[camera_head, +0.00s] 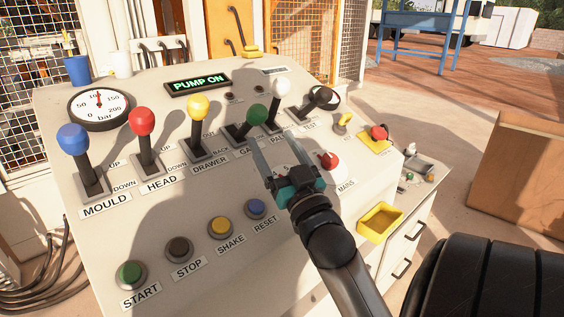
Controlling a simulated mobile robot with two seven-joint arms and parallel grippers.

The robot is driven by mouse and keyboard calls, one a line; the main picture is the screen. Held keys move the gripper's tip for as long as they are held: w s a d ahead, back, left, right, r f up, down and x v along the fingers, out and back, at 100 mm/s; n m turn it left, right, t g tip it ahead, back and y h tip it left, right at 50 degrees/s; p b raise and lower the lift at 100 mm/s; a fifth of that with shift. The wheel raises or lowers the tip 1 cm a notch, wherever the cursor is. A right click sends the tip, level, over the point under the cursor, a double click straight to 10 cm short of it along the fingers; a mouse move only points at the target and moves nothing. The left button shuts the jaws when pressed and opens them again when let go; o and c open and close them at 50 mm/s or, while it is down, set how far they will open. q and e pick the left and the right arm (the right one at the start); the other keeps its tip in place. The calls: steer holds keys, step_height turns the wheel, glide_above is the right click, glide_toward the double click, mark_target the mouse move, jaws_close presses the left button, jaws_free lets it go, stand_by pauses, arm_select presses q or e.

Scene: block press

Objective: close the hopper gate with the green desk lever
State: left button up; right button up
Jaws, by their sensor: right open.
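The green desk lever (257,114) stands in the row of levers on the sloping control desk (150,215). Its green knob leans up and to the right of its black base, unlike the more upright yellow lever beside it. The label below it begins "GA" and is partly covered by my gripper. My right gripper (273,144) is open and empty, its two fingers pointing up the desk just below the green lever. I cannot tell whether a finger touches the lever. My left gripper and the hopper gate are not in view.
The yellow DRAWER lever (199,108) is left of the green one, and the white lever (279,90) is close on its right. Red (142,122) and blue (73,140) levers stand farther left. A red knob (329,160) is right of my gripper. The display (198,83) reads "PUMP ON".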

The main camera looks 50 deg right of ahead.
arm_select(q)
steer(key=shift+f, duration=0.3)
arm_select(e)
steer(key=shift+v, duration=1.7)
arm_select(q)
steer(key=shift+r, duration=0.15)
arm_select(e)
steer(key=shift+r, duration=0.15)
